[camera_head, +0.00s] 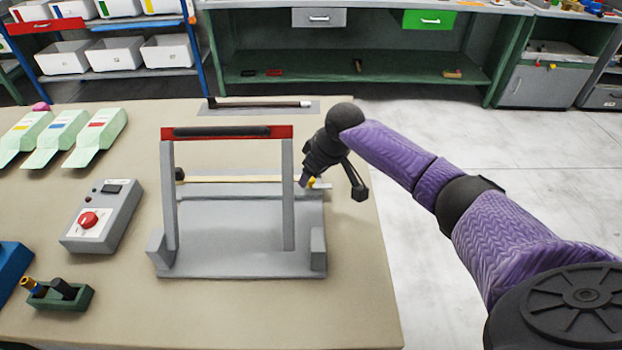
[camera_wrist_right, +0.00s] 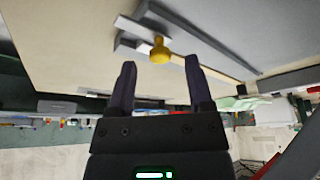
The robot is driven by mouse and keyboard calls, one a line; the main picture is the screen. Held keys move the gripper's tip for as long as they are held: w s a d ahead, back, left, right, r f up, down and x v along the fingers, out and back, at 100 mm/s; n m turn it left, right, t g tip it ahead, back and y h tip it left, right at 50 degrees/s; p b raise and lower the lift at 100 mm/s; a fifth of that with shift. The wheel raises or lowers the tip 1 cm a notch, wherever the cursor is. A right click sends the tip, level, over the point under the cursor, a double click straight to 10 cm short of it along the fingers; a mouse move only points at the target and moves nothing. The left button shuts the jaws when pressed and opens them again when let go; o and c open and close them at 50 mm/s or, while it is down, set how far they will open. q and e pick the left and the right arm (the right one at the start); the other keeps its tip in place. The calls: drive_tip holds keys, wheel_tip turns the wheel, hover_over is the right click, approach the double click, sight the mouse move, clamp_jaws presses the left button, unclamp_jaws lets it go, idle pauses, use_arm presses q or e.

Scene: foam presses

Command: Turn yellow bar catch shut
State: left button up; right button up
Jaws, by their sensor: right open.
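A grey press (camera_head: 230,235) stands on the table with its frame upright and a red bar with a black grip (camera_head: 222,132) across the top. A thin pale-yellow bar (camera_head: 235,179) lies across the back of the press. A yellow knob (camera_head: 312,183) is at its right end and a dark knob (camera_head: 180,174) at its left end. My right gripper (camera_head: 308,184) is at the right end of the bar, partly covering the area by the yellow knob. In the right wrist view my gripper (camera_wrist_right: 160,75) is open, with the yellow knob (camera_wrist_right: 159,50) just beyond and between the fingertips; contact is not clear.
A grey control box with a red button (camera_head: 89,220) stands left of the press. A green holder (camera_head: 60,296) is at front left, and several pale green dispensers (camera_head: 95,138) are at back left. A black rod (camera_head: 260,104) lies behind the press. The table front right is clear.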

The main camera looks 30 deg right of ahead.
drive_tip(key=shift+w+f, duration=0.15)
drive_tip(key=shift+f, duration=0.4)
use_arm(q)
drive_tip(key=shift+f, duration=0.25)
use_arm(e)
clamp_jaws()
